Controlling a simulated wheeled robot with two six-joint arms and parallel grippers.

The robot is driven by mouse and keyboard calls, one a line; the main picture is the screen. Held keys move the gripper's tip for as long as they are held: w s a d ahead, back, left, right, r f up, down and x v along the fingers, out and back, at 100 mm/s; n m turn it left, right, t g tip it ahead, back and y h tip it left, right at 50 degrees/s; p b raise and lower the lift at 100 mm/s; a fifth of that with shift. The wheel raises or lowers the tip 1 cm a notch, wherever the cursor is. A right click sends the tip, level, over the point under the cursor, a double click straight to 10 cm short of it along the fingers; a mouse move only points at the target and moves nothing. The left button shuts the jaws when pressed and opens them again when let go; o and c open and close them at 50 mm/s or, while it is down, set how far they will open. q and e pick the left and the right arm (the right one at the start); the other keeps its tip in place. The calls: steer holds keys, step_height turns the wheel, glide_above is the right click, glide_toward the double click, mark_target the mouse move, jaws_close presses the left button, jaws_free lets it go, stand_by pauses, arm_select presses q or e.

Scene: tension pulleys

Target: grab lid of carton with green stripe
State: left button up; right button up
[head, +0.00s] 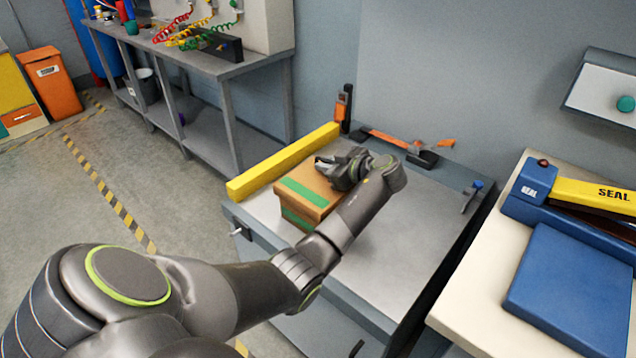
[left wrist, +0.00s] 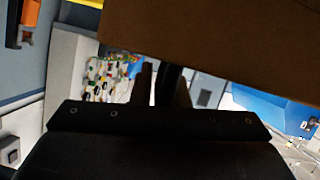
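The brown carton (head: 290,217) with a green stripe (head: 303,191) across its top and down its side stands on the grey workbench. Its lid (head: 300,175) appears closed. My left gripper (head: 322,164) is at the far right part of the lid, overlapping it in the head view, and hides that corner. In the left wrist view a brown carton face fills the upper right, very near the camera. The two fingers (left wrist: 164,88) show with a gap between them, and I see nothing held. Contact with the lid cannot be told. My right gripper is not in view.
A yellow bar (head: 283,162) lies along the carton's far left side. An orange and black tool (head: 400,145) lies at the back of the workbench (head: 405,245). A blue sealing machine (head: 570,285) stands on the table at right. The bench right of the carton is mostly clear.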

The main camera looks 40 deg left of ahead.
arm_select(q)
jaws_close()
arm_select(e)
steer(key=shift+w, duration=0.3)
arm_select(q)
steer(key=shift+r, duration=0.1)
